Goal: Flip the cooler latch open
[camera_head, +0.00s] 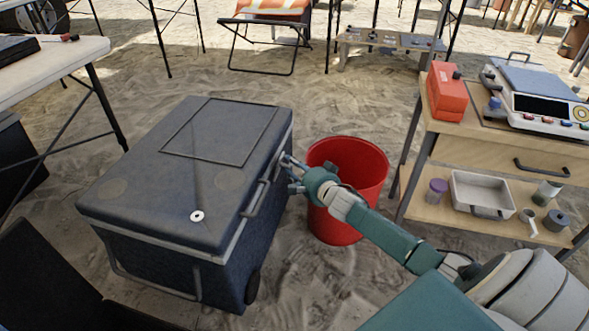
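The dark blue-grey cooler (190,190) stands on the sand left of centre with its lid down. A grey latch or handle bar (257,198) runs along the upper edge of its right side. My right gripper (287,172) comes in from the right and is at this side, close to the bar's far end. Its fingers look spread apart, with nothing seen between them. I cannot tell whether a fingertip touches the cooler. My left gripper is out of view.
A red bucket (349,162) stands right beside the cooler, behind my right gripper. A wooden cart (462,152) with a red box (447,92) and a scale (540,98) is at the right. A white table (60,58) is at the upper left. Sand lies open behind the cooler.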

